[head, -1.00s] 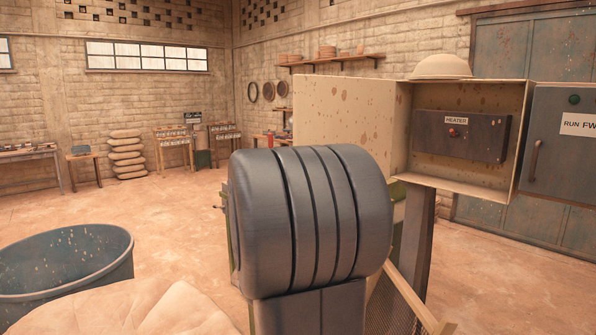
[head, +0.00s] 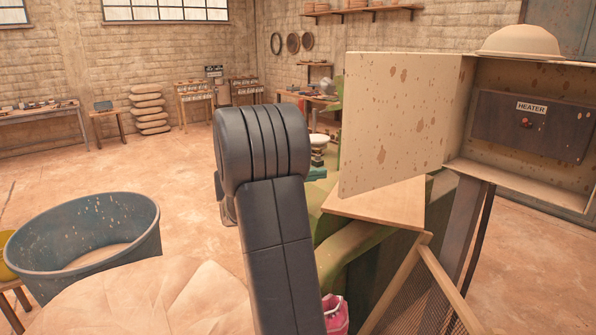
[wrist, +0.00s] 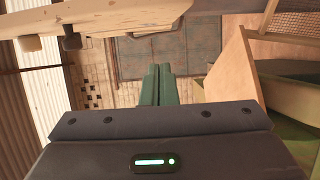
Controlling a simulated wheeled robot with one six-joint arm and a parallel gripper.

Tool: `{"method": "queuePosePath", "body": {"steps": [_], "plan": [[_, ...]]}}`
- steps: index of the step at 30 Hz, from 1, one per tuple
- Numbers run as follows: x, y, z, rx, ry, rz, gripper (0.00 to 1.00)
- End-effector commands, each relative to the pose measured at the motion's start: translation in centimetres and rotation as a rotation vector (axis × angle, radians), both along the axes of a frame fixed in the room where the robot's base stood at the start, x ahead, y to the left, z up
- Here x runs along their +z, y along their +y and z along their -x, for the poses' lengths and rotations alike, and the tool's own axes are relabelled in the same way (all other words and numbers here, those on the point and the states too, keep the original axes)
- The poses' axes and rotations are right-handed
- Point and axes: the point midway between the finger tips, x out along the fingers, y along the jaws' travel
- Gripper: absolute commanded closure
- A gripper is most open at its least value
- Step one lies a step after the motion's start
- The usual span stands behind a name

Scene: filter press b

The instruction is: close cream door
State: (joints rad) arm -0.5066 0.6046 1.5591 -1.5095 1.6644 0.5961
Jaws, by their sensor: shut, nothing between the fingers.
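The cream door (head: 398,125), spotted with rust, stands swung wide open to the left of its cream box (head: 462,168) in the head view. The box's front is open and shows a dark panel (head: 530,122) marked HEATER with a red button. My gripper (wrist: 157,72) shows in the wrist view with its two dark green fingers together and nothing between them. It points towards a grey-blue panelled surface in the background. I cannot clearly identify the door in the wrist view.
A cream hard hat (head: 520,43) sits on top of the box. Below the door are a green machine frame (head: 345,235) and a wooden-framed mesh guard (head: 425,285). A blue tub (head: 85,235) stands at left. Open floor lies behind it.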

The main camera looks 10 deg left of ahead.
Motion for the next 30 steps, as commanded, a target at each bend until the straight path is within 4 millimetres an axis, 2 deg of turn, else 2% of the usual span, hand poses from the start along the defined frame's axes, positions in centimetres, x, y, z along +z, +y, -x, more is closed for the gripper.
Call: {"method": "queuePosePath", "body": {"steps": [1,4,9,16,30], "plan": [[0.3,-1.2,-0.4,-0.005,0.002,0.001,1.0],[0.3,-3.1,-1.2,-0.004,0.002,0.0,1.0],[0.2,-4.1,1.0,0.0,0.001,-0.001,1.0],[0.0,-4.9,2.1,0.0,0.002,-0.001,1.0],[-0.1,-5.0,2.2,0.0,0.001,-0.002,1.0]]}}
